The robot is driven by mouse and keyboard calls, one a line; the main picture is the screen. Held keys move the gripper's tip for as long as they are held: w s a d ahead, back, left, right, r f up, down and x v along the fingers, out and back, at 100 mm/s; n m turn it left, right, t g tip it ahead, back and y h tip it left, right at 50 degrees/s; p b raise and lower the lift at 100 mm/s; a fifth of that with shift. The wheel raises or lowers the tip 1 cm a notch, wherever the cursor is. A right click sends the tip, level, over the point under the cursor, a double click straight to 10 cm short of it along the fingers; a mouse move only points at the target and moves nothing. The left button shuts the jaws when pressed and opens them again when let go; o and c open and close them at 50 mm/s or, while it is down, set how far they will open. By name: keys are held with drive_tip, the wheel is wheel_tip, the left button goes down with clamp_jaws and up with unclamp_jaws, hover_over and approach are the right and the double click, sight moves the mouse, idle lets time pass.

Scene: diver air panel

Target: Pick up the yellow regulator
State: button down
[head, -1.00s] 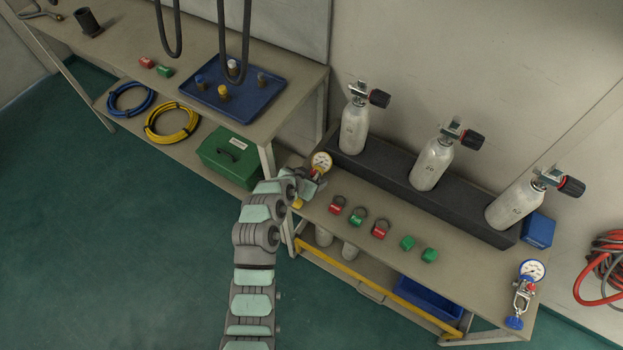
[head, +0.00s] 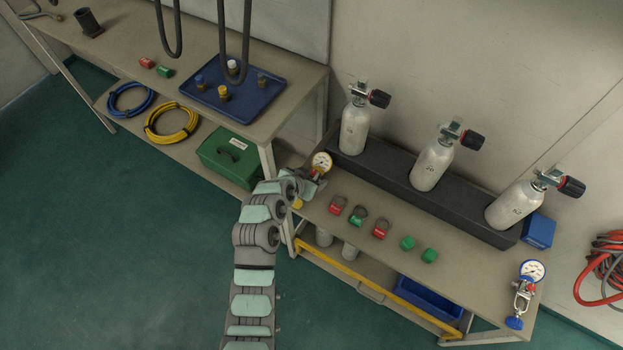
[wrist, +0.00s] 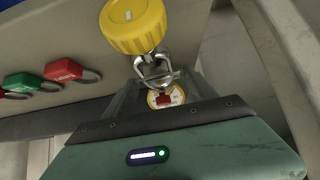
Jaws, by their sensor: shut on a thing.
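The yellow regulator has a round white gauge (head: 321,162) and a yellow knob (head: 297,203); it is at the left end of the low bench. My gripper (head: 307,186) is shut on it, between gauge and knob. In the wrist view the yellow knob (wrist: 135,25) fills the top, with the metal yoke (wrist: 155,70) below it and the gauge partly hidden behind my gripper's body. Whether the regulator touches the bench top cannot be told.
Several red and green caps (head: 380,229) line the bench front. Three grey cylinders (head: 431,164) stand in a dark rack behind. A blue-knobbed regulator (head: 523,294) sits at the right end. The taller left bench (head: 295,85) holds a blue tray (head: 228,110).

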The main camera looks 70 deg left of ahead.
sight(311, 177)
drive_tip(key=shift+r, duration=0.15)
wheel_tip(311, 177, up, 20)
drive_tip(key=p, duration=0.3)
idle(0.4)
